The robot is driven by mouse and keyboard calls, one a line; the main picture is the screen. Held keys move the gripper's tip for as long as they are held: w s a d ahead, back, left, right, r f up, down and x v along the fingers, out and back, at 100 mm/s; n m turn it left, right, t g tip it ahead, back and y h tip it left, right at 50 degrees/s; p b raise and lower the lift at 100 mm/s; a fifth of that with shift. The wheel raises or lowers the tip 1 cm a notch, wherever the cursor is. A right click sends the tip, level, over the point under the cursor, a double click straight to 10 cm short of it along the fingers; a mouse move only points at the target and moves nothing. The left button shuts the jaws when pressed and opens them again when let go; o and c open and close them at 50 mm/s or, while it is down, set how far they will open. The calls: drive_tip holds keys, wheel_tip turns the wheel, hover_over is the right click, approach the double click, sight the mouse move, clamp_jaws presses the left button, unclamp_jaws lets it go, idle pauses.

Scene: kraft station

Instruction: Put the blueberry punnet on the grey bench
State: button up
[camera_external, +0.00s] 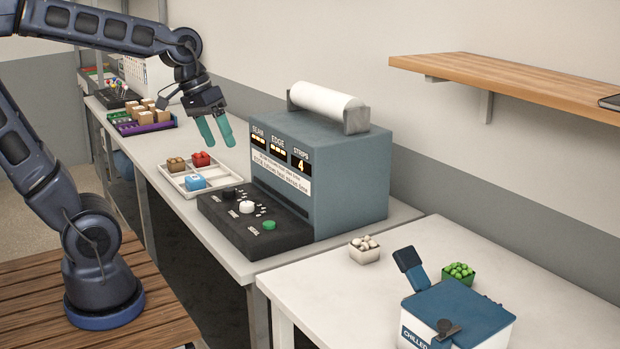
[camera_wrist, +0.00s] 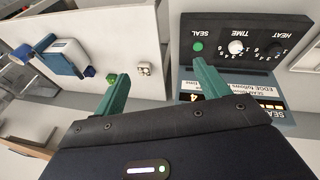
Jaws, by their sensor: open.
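I cannot clearly make out a blueberry punnet. A small blue pack (camera_external: 195,183) sits in the white divided tray (camera_external: 178,183), with a red pack (camera_external: 200,159) and a brown pack (camera_external: 176,164) behind it; its contents are too small to tell. The pale grey bench (camera_external: 232,262) carries this tray. My gripper (camera_external: 218,142) is open and empty, above the bench, right of and higher than the tray. In the wrist view its two teal fingers (camera_wrist: 160,72) are apart with nothing between them.
A blue-grey sealing machine (camera_external: 346,185) with a black control panel (camera_external: 254,223) stands right of the tray. The white table (camera_external: 330,290) holds a white-filled punnet (camera_external: 364,250), a green-filled punnet (camera_external: 458,274) and a chilled box (camera_external: 458,312). A wooden shelf (camera_external: 500,78) juts from the wall.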

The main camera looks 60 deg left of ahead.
drive_tip(key=s+a+m+t+y, duration=0.1)
drive_tip(key=s+a, duration=0.4)
drive_tip(key=s, duration=0.1)
drive_tip(key=shift+a+y, duration=0.2)
drive_tip(key=shift+y, duration=0.2)
drive_tip(key=shift+o, duration=0.5)
drive_tip(key=shift+s+a+f+m, duration=0.15)
drive_tip(key=shift+s+a+m, duration=0.1)
drive_tip(key=shift+a+m, duration=0.1)
